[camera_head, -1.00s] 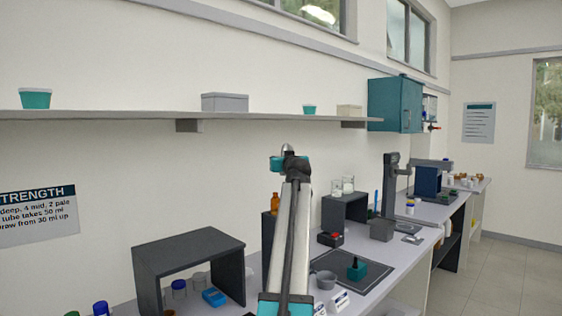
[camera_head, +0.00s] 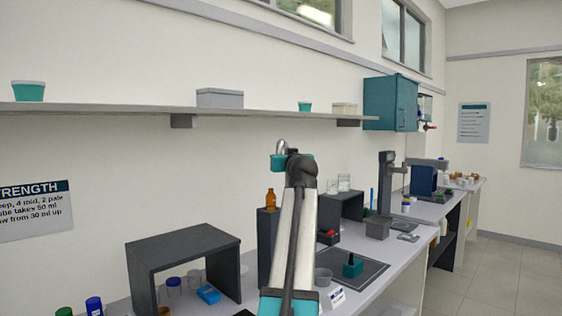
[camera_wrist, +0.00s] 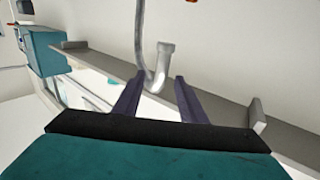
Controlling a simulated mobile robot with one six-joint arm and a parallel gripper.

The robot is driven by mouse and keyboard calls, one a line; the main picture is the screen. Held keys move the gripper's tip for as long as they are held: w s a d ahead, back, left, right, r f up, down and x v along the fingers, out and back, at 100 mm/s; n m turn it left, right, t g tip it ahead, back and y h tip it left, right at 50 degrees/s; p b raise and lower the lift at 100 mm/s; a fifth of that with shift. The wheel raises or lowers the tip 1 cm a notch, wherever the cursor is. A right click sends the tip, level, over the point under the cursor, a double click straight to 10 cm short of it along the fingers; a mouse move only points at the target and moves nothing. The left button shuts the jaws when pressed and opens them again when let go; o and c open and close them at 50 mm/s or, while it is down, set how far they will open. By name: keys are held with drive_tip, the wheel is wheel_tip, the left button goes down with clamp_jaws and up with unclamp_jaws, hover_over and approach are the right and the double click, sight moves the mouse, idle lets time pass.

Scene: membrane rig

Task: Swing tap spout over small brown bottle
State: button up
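The tap spout (camera_wrist: 150,62) is a grey curved pipe in the wrist view, lying between my gripper's two dark fingertips (camera_wrist: 159,77). The fingers are apart, with visible room on both sides of the pipe. I cannot tell how deep the pipe sits between them. The small brown bottle (camera_head: 270,199) stands upright on a dark block (camera_head: 266,243), just left of my arm. My gripper's fingers are hidden in the head view.
A long wall shelf (camera_head: 120,112) runs above the bench. The wall near the spout is clear.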

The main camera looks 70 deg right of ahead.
drive_tip(key=shift+v, duration=1.85)
